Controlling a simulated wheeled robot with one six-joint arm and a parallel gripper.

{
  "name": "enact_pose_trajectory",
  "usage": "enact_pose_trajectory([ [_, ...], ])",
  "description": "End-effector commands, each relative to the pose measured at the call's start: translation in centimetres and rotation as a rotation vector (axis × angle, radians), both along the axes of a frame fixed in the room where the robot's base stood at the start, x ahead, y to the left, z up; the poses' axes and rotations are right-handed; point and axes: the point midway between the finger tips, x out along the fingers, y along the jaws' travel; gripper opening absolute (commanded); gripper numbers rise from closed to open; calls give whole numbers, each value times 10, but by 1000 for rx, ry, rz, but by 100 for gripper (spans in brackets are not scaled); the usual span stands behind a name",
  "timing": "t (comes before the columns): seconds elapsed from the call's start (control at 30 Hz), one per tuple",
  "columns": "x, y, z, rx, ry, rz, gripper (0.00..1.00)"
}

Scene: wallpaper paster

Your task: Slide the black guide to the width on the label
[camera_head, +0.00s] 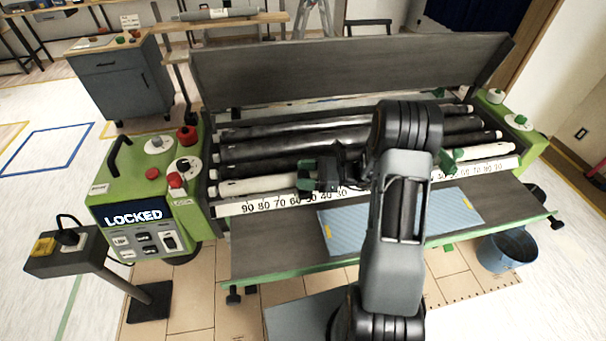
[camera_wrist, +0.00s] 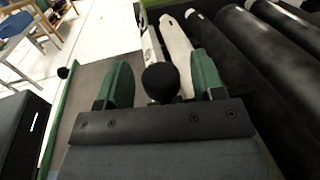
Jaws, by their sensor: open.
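My gripper (camera_head: 308,174) is over the left half of the white number scale (camera_head: 268,206), near the 50 to 30 marks in the head view. In the wrist view its two green fingers (camera_wrist: 162,82) are open. A round black knob (camera_wrist: 160,83), which looks like part of the black guide, shows between them. A gap shows on each side of the knob; I cannot tell whether anything touches it. The rest of the guide is hidden by my gripper and arm. No label with a readable width shows; the blue sheet (camera_head: 345,232) lies below the scale.
Black rollers (camera_head: 250,150) and white rollers run behind the scale. The green control box (camera_head: 130,190) at left has a display reading LOCKED. A green part (camera_head: 450,158) stands by the scale's right half. A blue bucket (camera_head: 508,250) is on the floor at right.

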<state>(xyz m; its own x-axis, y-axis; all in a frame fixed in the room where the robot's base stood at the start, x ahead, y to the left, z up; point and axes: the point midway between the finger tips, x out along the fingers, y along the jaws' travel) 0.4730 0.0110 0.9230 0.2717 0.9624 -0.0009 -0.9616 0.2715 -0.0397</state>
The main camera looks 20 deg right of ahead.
Motion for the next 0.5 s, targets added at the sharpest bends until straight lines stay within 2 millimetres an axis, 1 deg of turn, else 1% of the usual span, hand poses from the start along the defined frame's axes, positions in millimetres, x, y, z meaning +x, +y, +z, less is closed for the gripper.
enact_pose_trajectory([
  [0.3, -16, -60, -2, -1, -2, -7, 62],
  [0.5, -26, -95, -1, -1, -3, -5, 62],
])
